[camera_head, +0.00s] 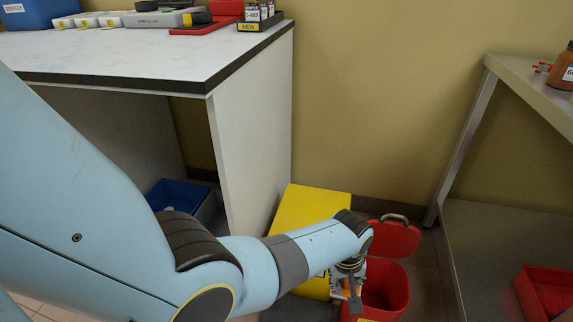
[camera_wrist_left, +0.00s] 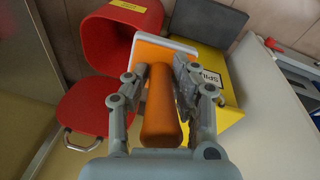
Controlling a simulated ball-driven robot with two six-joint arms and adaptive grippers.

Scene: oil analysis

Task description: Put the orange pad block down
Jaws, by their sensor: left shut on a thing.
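My left gripper (camera_head: 352,303) points down beside the red bin (camera_head: 384,287), near the bin's left rim. In the left wrist view the fingers (camera_wrist_left: 160,78) are shut on the orange handle of the orange pad block (camera_wrist_left: 161,112). A flat orange pad with a pale edge (camera_wrist_left: 180,44) shows beyond the fingertips. In the head view only a small orange part of the block (camera_head: 346,295) shows between the fingers. In the left wrist view the pad overlaps the edges of the red bin (camera_wrist_left: 120,35) and the yellow box (camera_wrist_left: 228,110). My right gripper is not in view.
The bin's red lid (camera_head: 394,239) stands open at the back. The yellow box (camera_head: 310,210) stands left of the bin. A white bench (camera_head: 255,130) is at the left, with a blue bin (camera_head: 180,194) beneath. A metal table (camera_head: 500,68) stands at the right.

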